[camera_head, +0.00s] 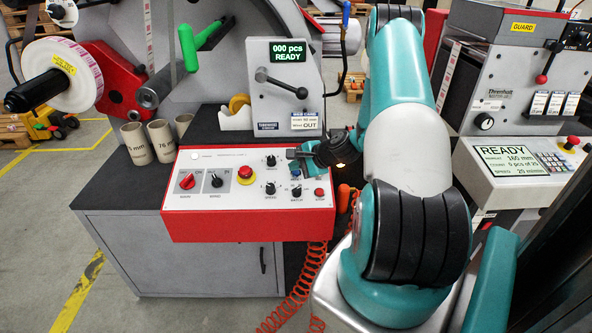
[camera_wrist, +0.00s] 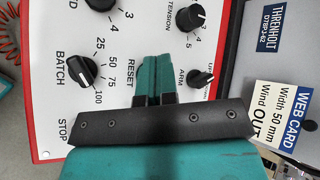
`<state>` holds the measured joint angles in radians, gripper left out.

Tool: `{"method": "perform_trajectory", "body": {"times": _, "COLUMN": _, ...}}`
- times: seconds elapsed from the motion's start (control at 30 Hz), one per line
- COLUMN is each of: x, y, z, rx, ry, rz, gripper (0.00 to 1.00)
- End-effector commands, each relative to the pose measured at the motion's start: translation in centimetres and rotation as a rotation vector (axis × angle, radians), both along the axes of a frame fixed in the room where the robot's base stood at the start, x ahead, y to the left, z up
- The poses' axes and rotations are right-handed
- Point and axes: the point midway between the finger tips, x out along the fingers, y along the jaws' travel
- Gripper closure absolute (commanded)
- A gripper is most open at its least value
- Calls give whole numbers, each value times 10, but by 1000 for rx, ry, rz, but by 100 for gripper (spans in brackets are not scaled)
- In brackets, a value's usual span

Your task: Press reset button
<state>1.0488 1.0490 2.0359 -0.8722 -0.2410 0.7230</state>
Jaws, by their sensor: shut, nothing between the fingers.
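The white, red-edged control panel (camera_head: 225,200) of the label rewinder fills the middle of the head view. The fingers cover the place next to that label, so the button is hidden there. I cannot tell whether the fingertips touch it.
The batch knob (camera_head: 296,191) and red stop button (camera_head: 319,193) sit close by. The arm knob (camera_wrist: 201,80) and tension knob (camera_wrist: 185,18) are near the fingers in the wrist view. A red emergency button (camera_head: 245,173) is further left. The display (camera_head: 291,51) reads "000 pcs READY".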

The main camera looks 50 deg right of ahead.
Motion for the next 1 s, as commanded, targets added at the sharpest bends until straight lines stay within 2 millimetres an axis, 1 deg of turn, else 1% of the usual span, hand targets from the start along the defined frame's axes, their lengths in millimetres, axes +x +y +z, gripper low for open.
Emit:
{"method": "perform_trajectory", "body": {"times": 0.03, "x": 0, "y": 0, "z": 3, "rx": 0, "ry": 0, "rz": 0, "gripper": 100}}
{"method": "perform_trajectory", "body": {"times": 0.33, "x": -1, "y": 0, "z": 3, "rx": 0, "ry": 0, "rz": 0, "gripper": 100}}
{"method": "perform_trajectory", "body": {"times": 0.43, "x": -1, "y": 1, "z": 6, "rx": 0, "ry": -1, "rz": 0, "gripper": 100}}
{"method": "perform_trajectory", "body": {"times": 0.9, "x": -8, "y": 9, "z": 49, "rx": 0, "ry": 0, "rz": -2, "gripper": 100}}
{"method": "perform_trajectory", "body": {"times": 1.0, "x": -9, "y": 10, "z": 52, "rx": 0, "ry": 0, "rz": -2, "gripper": 100}}
